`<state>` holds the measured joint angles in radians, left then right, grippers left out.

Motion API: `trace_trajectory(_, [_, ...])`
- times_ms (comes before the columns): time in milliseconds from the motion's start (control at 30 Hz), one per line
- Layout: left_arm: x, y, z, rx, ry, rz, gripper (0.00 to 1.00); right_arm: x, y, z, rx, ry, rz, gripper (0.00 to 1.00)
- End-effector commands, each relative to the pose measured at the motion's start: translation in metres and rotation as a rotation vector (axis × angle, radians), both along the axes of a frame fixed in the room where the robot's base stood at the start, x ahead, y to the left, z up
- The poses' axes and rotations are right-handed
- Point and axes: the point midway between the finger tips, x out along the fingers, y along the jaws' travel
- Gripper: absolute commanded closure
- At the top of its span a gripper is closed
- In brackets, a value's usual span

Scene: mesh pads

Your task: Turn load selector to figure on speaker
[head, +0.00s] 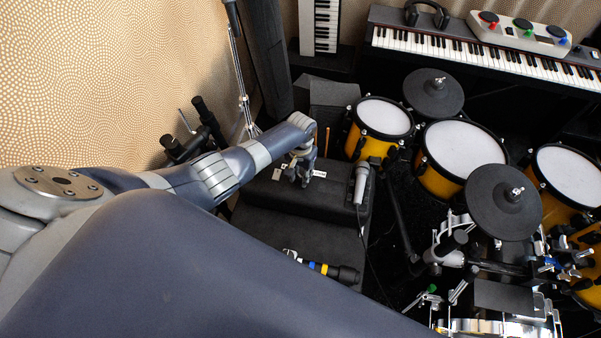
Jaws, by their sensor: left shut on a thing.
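The speaker (262,195) is a dark box left of the drums, and its top carries small white labels. One label (319,173) is just right of my left gripper (302,176), and another (278,173) is to its left. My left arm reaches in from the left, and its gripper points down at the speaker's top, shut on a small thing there. The load selector itself is hidden by the fingers, so I cannot read which way it points. My right gripper is not in view.
A microphone (361,184) stands at the speaker's right edge, close to the gripper. A thin wooden stick (327,141) rises behind. Yellow drums (381,117) and black cymbals (503,201) crowd the right. A banded black object (322,268) lies in front.

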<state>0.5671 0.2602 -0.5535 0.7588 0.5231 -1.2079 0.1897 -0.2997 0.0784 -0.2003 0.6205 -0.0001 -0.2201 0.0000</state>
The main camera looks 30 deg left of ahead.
Motion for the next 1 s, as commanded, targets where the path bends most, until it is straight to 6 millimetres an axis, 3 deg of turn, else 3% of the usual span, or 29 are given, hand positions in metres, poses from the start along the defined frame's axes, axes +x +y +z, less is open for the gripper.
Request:
trace_trajectory(367, [0.0001, -0.0004, -0.0001, -0.001, 0.0, 0.006, 0.98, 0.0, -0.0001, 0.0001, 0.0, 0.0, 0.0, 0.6])
trace_trajectory(400, [0.0001, -0.0003, -0.0001, -0.001, 0.0, 0.006, 0.7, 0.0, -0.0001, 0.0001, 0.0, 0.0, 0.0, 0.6])
trace_trajectory(467, [0.0001, -0.0003, -0.0001, -0.001, 0.0, 0.006, 0.56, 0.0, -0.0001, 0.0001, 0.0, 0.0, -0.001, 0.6])
trace_trajectory(500, [0.0001, -0.0003, -0.0001, -0.001, 0.0, 0.006, 0.54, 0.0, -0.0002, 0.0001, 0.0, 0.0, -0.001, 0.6])
trace_trajectory(1000, [0.0006, -0.0002, 0.0089, -0.001, -0.002, 0.004, 0.54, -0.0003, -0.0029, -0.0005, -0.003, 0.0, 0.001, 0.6])
